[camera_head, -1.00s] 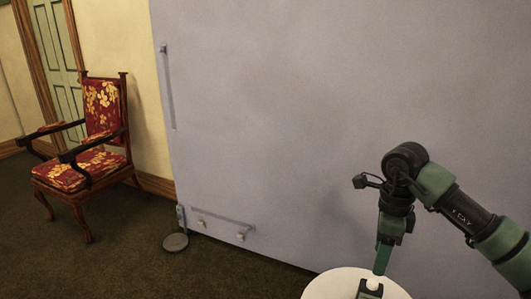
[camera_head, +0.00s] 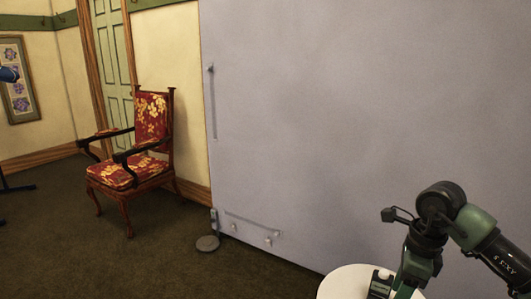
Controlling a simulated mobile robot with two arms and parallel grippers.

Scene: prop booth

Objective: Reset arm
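My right arm comes in from the right edge, with dark joints and green sleeves. Its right gripper (camera_head: 405,288) points down at the bottom of the view, over or beside a white round tabletop (camera_head: 342,284). A small white and black object (camera_head: 381,280) is on the tabletop, right beside the gripper and partly hidden by it. I cannot tell whether they touch. The fingertips are not clear enough to show whether the gripper is open or shut. My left gripper is not in view.
A large grey panel (camera_head: 330,130) stands behind the table. A round-based grey stand (camera_head: 208,243) is at its lower left corner. A red floral armchair (camera_head: 140,165) stands by the wall and green door (camera_head: 113,60). The carpet (camera_head: 140,262) at front left is clear.

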